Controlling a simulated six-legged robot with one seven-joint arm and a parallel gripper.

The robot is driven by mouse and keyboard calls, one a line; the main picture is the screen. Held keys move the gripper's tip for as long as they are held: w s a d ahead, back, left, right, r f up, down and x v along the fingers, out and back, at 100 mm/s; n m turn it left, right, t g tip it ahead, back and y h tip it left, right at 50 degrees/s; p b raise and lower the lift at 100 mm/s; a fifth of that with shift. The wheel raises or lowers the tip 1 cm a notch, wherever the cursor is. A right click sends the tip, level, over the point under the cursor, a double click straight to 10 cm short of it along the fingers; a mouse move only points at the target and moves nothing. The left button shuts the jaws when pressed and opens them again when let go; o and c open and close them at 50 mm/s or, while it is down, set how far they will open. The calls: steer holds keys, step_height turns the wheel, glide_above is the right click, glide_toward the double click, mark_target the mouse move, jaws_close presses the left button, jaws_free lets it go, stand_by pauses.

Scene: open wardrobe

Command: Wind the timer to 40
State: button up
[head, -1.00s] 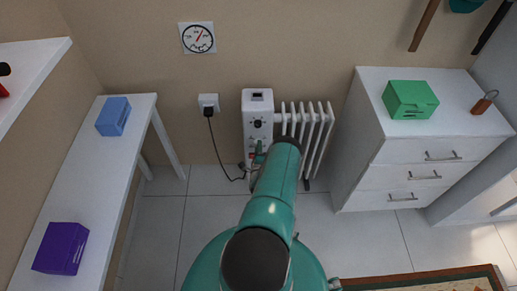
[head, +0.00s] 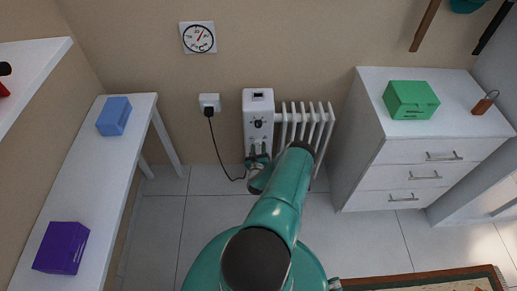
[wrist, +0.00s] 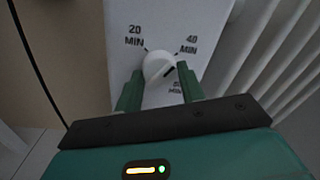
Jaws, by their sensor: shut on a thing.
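The timer is a round white dial (wrist: 158,67) on the white front panel of a heater (head: 257,105). In the wrist view, "20 MIN" is printed at its upper left and "40 MIN" at its upper right. A third label at the lower right is partly hidden by a finger. A dark mark on the dial lies right of its centre, below the 40 tick. My gripper (wrist: 159,88) is shut on the dial, one green finger on each side. In the head view my gripper (head: 258,158) is at the panel's lower part and hides the timer.
A second black knob (head: 258,124) and a small display sit higher on the panel. White radiator fins (head: 305,122) stand close on the right. A cable runs from the wall plug (head: 209,104) down to the left of the heater. A white drawer unit (head: 410,160) stands farther right.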

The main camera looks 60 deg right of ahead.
steer(key=shift+m, duration=1.6)
steer(key=shift+w, duration=0.1)
steer(key=o, duration=1)
steer(key=shift+c, duration=0.2)
steer(key=v, duration=1.4)
steer(key=shift+r, duration=0.2)
